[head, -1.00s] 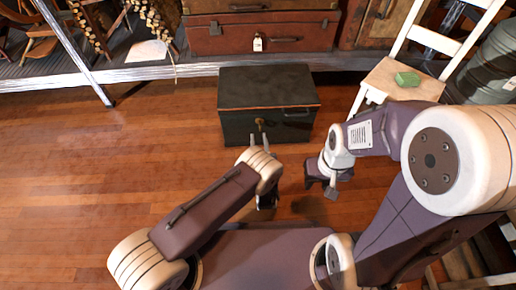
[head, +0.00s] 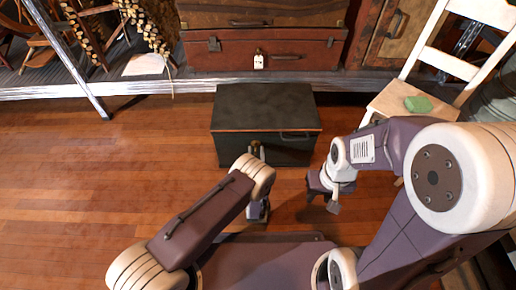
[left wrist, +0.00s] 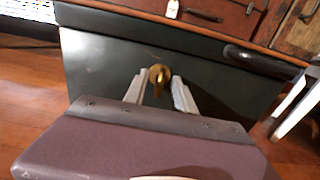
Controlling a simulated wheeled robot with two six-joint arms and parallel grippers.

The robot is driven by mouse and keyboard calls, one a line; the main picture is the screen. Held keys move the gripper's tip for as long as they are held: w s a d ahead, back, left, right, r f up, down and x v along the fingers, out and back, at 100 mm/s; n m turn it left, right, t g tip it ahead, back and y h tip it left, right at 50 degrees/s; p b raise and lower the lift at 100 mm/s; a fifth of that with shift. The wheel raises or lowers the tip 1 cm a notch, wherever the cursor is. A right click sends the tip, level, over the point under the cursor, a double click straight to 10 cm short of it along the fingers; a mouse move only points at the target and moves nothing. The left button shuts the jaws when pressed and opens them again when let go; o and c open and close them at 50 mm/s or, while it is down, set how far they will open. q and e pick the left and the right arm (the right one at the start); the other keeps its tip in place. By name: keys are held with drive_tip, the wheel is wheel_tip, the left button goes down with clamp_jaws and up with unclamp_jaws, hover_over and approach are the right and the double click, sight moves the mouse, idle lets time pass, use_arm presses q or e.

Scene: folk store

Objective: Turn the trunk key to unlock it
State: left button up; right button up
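The trunk (head: 266,108) is a dark grey-green box with a brown-edged lid, standing shut on the wooden floor in the head view. In the left wrist view its front (left wrist: 100,65) fills the middle. A small brass key (left wrist: 158,75) sits at the lock on that front. My left gripper (head: 257,149) is in front of the lock; in the left wrist view its two pale fingers (left wrist: 159,93) stand apart, one on each side of the key, with a gap to it. My right gripper (head: 322,200) hangs right of the trunk's front, apart from it; its finger gap is unclear.
A white chair (head: 390,98) with a green block (head: 418,104) on its seat stands right of the trunk. A red suitcase (head: 225,57) lies on a low shelf behind. The floor (head: 100,180) to the left is clear.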

use_arm(q)
drive_tip(key=shift+c, duration=0.3)
clamp_jaws()
drive_tip(key=m+p, duration=0.1)
drive_tip(key=m, duration=0.2)
drive_tip(key=shift+r, duration=0.1)
drive_tip(key=m+p, duration=0.1)
drive_tip(key=m, duration=0.2)
drive_tip(key=shift+d+m+p, duration=0.1)
drive_tip(key=shift+m+p, duration=0.2)
drive_tip(key=m, duration=0.2)
drive_tip(key=m+p, duration=0.1)
drive_tip(key=m, duration=0.2)
drive_tip(key=shift+f+m, duration=0.2)
drive_tip(key=shift+m, duration=0.1)
drive_tip(key=m, duration=0.5)
drive_tip(key=shift+d+f+m, duration=0.1)
drive_tip(key=shift+f+m, duration=0.05)
drive_tip(key=shift+m, duration=0.25)
